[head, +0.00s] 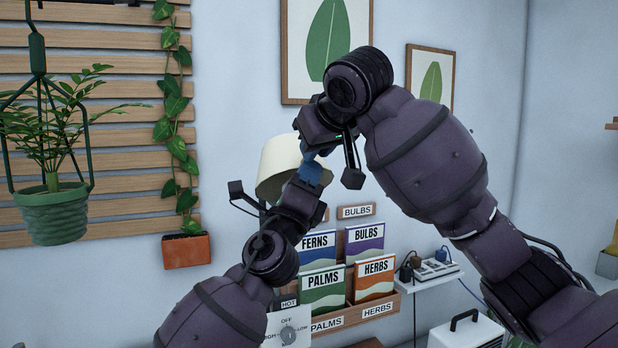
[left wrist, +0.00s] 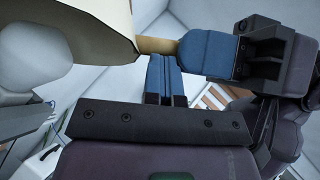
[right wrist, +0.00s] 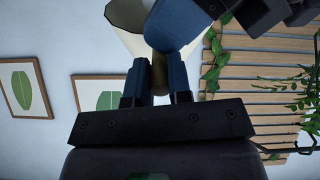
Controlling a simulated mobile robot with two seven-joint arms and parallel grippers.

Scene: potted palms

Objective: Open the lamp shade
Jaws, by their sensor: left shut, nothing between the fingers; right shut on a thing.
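The cream lamp shade (head: 278,160) is in front of the wall in the head view, partly hidden behind my arms. Its open underside fills the upper left of the left wrist view (left wrist: 95,30), with a pale rounded bulb (left wrist: 30,65) beside it. My right gripper (right wrist: 158,75) is shut on a tan tab (left wrist: 158,45) at the shade's rim. My left gripper (left wrist: 165,75) is shut and empty, just below that tab and close to the right gripper's blue fingers. Whether the left fingers touch the shade, I cannot tell.
A rack of seed packets (head: 345,270) and a dial panel (head: 290,330) are below my grippers. A hanging potted fern (head: 55,215) and a trailing plant in a terracotta pot (head: 186,250) are at left. A small shelf (head: 430,279) holds a power strip.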

